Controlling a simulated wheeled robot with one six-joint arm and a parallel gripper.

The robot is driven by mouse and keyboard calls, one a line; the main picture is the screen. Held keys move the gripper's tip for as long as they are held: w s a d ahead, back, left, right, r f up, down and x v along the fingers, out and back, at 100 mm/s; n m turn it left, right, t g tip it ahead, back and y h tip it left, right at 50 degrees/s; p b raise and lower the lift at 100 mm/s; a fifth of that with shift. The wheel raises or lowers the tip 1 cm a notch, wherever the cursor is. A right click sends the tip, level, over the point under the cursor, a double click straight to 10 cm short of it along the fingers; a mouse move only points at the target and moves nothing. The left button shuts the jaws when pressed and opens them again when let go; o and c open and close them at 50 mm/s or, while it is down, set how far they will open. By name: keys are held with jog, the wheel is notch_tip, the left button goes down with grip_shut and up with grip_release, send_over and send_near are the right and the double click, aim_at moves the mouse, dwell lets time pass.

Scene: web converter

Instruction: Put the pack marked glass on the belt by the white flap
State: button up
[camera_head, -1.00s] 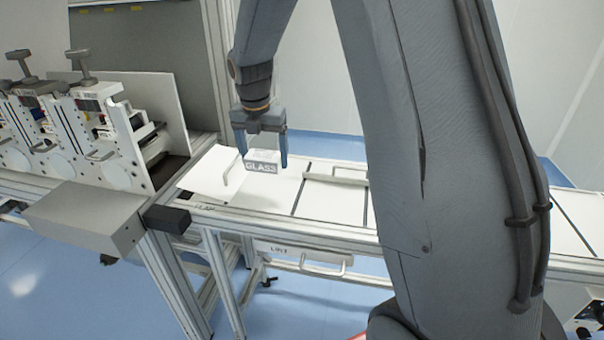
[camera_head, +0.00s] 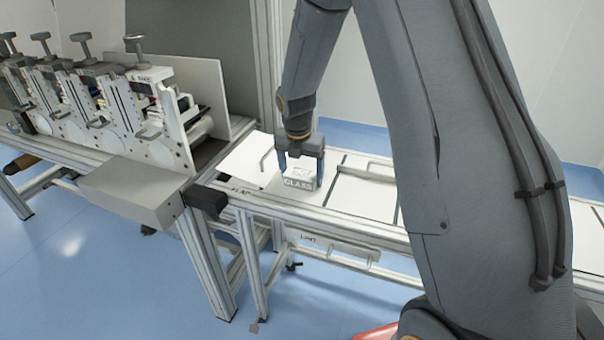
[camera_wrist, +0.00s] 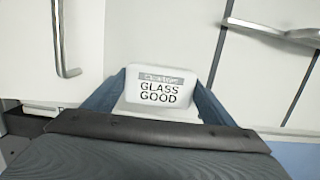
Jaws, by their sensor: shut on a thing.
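The pack marked GLASS (camera_head: 299,184) is a small whitish block. In the wrist view the pack (camera_wrist: 160,93) reads "GLASS GOOD" and sits between both blue fingers. My gripper (camera_head: 301,174) points down and is shut on it. The white flap (camera_head: 246,160) is a pale plate at the left end of the belt, just left of the pack. The white belt (camera_head: 350,193) with dark cross lines runs right from there. The pack is over the belt's left part, near its front rail; I cannot tell whether it touches the belt.
A bent metal bar (camera_wrist: 68,45) stands by the flap, left of the pack. Another bar (camera_head: 368,174) crosses the belt to the right. A row of converter units (camera_head: 150,115) and a grey box (camera_head: 122,190) stand at left. My arm hides the belt's right part.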

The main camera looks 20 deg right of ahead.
aim_at(299, 175)
jog(key=shift+f, duration=0.1)
jog(key=o, duration=1.3)
jog(key=shift+c, duration=0.2)
notch_tip(299, 175, up, 11)
jog(key=s+a+b, duration=0.1)
jog(key=b, duration=0.2)
jog(key=s+f+m, duration=0.2)
jog(key=s+m, duration=1)
jog(key=m, duration=0.2)
jog(key=s+d+f+m+y, duration=0.1)
jog(key=s+f+m, duration=0.2)
jog(key=s+m, duration=0.9)
jog(key=shift+m, duration=1.4)
jog(key=shift+s, duration=0.1)
